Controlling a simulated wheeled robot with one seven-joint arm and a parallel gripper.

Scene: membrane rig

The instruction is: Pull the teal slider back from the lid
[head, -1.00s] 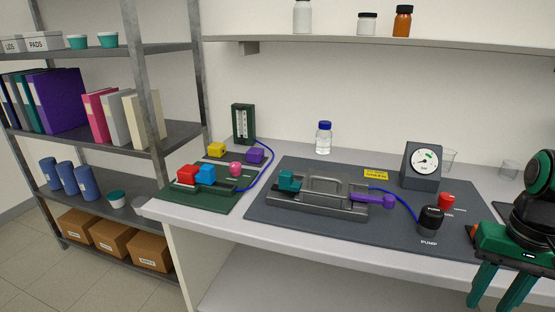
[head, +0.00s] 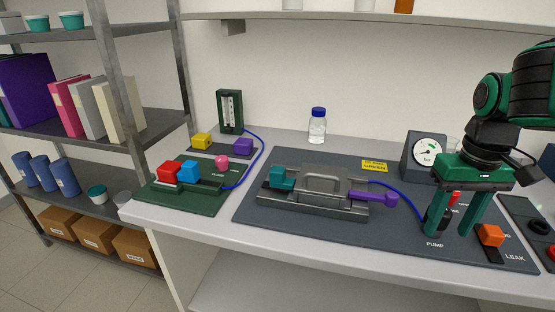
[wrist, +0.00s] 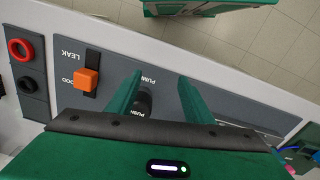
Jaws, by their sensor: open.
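The teal slider (head: 282,178) sits at the left end of the grey metal rig on the dark mat, against the left side of the lid (head: 325,184), which has an arched handle. My gripper (head: 451,233) is open, pointing down over the pump area at the right of the mat, well to the right of the slider. Its two green fingers are apart with nothing held between them. In the wrist view my gripper (wrist: 155,85) spans the black pump knob (wrist: 144,103) below it. The slider is not seen in the wrist view.
A purple lever (head: 374,198) sticks out at the rig's right end, with a blue hose behind it. An orange block (head: 491,235) and a gauge (head: 428,152) stand near my gripper. A green board (head: 190,202) with coloured blocks lies left of the mat.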

